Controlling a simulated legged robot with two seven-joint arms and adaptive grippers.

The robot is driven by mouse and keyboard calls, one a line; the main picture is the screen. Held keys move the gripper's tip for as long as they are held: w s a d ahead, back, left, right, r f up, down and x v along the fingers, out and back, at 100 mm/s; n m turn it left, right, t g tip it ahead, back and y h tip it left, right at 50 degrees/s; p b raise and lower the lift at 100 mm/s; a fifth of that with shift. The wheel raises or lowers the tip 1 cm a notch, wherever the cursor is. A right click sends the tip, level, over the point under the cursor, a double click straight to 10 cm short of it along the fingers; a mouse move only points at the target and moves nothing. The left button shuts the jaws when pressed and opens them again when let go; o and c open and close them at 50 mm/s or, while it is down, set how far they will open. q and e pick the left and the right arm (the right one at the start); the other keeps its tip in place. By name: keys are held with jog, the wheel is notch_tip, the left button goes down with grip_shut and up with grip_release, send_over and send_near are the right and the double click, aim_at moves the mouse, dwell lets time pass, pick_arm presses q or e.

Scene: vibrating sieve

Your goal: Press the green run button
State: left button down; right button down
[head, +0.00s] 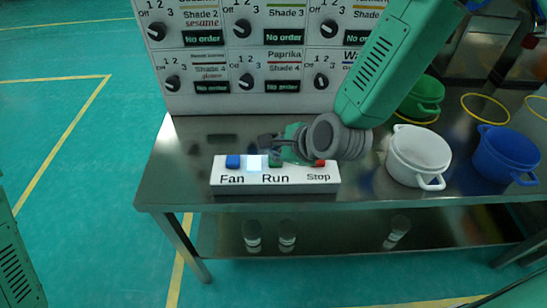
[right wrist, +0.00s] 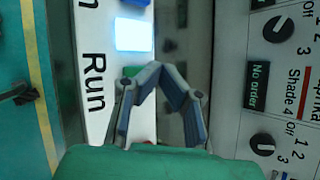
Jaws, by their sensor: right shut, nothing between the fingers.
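A white button box (head: 225,186) sits at the front of the metal table. It carries a blue button (head: 233,161) over "Fan", a brightly lit pale square (head: 254,163), a green button (head: 275,162) over "Run" and a red button (head: 320,163) over "Stop". My right gripper (head: 266,141) is shut and empty over the back of the box, near the green button and partly covering that area. Contact cannot be told. My left gripper is out of view.
A panel of dials (head: 290,110) stands behind the box. A white pot (head: 420,155), a blue pot (head: 508,150) and a green pot (head: 426,96) stand to the right. Jars (head: 287,235) sit on the lower shelf. The table left of the box is clear.

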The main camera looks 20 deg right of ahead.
jog(key=shift+d, duration=0.3)
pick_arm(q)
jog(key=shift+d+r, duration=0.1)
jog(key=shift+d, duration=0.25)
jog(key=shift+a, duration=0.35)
pick_arm(e)
jog(key=shift+a, duration=0.35)
jog(key=shift+d+f, duration=0.1)
jog(key=shift+f, duration=0.2)
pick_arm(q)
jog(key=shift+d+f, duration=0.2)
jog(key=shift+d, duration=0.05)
pick_arm(e)
jog(key=shift+d+f, duration=0.1)
jog(key=shift+d, duration=0.2)
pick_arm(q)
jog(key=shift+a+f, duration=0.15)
pick_arm(e)
jog(key=shift+a+f, duration=0.1)
jog(key=shift+a, duration=0.15)
